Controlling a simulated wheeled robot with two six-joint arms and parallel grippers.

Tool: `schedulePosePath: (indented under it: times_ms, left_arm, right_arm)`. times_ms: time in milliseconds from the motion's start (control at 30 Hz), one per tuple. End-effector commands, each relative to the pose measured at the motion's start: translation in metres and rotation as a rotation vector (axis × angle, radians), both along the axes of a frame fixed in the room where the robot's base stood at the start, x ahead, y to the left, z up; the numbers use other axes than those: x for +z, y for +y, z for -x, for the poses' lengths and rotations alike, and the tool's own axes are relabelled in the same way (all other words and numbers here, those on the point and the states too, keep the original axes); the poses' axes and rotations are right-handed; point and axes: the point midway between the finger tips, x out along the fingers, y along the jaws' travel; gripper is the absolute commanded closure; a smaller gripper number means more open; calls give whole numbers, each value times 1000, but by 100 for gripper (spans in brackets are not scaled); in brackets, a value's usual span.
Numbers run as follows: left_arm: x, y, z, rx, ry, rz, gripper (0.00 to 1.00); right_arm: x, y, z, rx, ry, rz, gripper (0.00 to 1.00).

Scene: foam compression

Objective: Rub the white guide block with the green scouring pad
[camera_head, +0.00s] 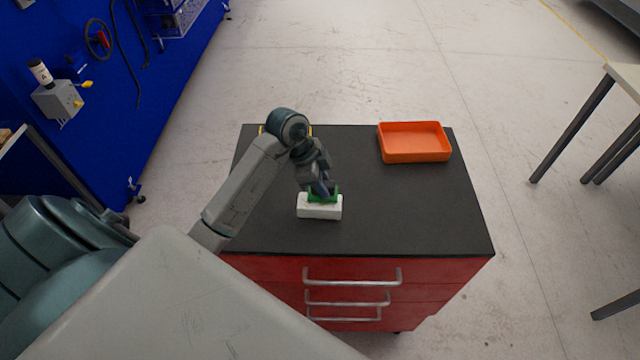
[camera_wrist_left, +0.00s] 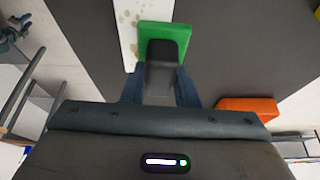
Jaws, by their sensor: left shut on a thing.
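The white guide block (camera_head: 319,211) lies on the black top of a red drawer cabinet. The green scouring pad (camera_head: 315,198) is at the block's upper face in the head view. My left gripper (camera_head: 322,190) is shut on the pad from above. In the left wrist view the green pad (camera_wrist_left: 166,37) shows beyond the fingers (camera_wrist_left: 160,85), overlapping the white block (camera_wrist_left: 128,28). The block's surface has brownish spots there. Whether the pad presses on the block or hovers just over it I cannot tell. My right gripper is not in view.
An orange tray (camera_head: 414,156) stands at the far right of the cabinet top (camera_head: 400,215) and looks empty. A yellow-edged thing shows partly behind my left arm. The cabinet top to the right of the block is clear.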

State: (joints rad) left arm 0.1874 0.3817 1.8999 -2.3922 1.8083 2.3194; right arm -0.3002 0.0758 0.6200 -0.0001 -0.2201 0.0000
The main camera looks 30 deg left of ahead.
Motion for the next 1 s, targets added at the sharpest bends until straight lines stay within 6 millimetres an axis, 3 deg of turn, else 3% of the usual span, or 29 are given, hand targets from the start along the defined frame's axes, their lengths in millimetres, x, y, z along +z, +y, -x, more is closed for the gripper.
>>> schedulePosePath:
  times_ms: [167,600,1000]
  left_arm:
    - [-2,-8,-2,0,2,1,91]
    - [0,-24,30,0,5,2,91]
    - [0,-26,32,1,3,0,91]
  right_arm:
    - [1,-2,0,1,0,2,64]
    - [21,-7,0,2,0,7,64]
    - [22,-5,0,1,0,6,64]
